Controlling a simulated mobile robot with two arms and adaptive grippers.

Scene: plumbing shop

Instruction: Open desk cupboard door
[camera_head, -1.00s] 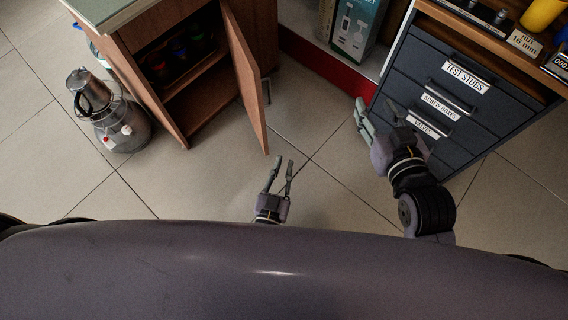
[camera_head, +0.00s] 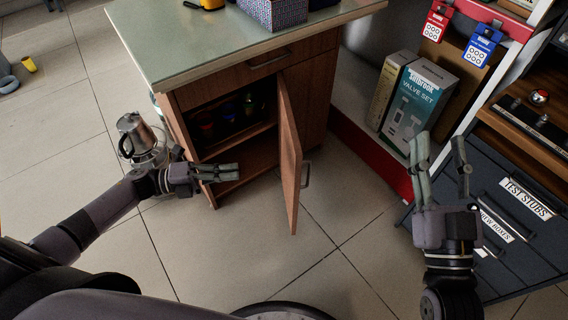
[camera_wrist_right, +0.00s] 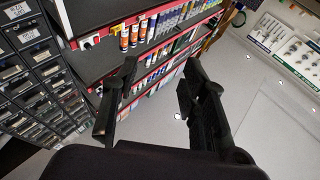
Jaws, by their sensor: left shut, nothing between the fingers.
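The desk (camera_head: 215,58) has a wooden cupboard door (camera_head: 290,160) that stands swung wide open, with its metal handle (camera_head: 306,174) on the right face. Inside the open cupboard (camera_head: 232,148) are shelves with several dark colored items. My left gripper (camera_head: 238,172) is shut and empty, in front of the cupboard opening, left of the door; I cannot tell whether it touches anything. My right gripper (camera_head: 438,150) is open and empty, pointing up, right of the desk and apart from the door. It also shows open in the right wrist view (camera_wrist_right: 155,85).
A metal pot appliance (camera_head: 140,140) stands on the floor left of the desk. Valve set boxes (camera_head: 415,105) stand on a red-edged shelf at right. A dark drawer cabinet (camera_head: 500,240) is at lower right. The tiled floor in front of the door is clear.

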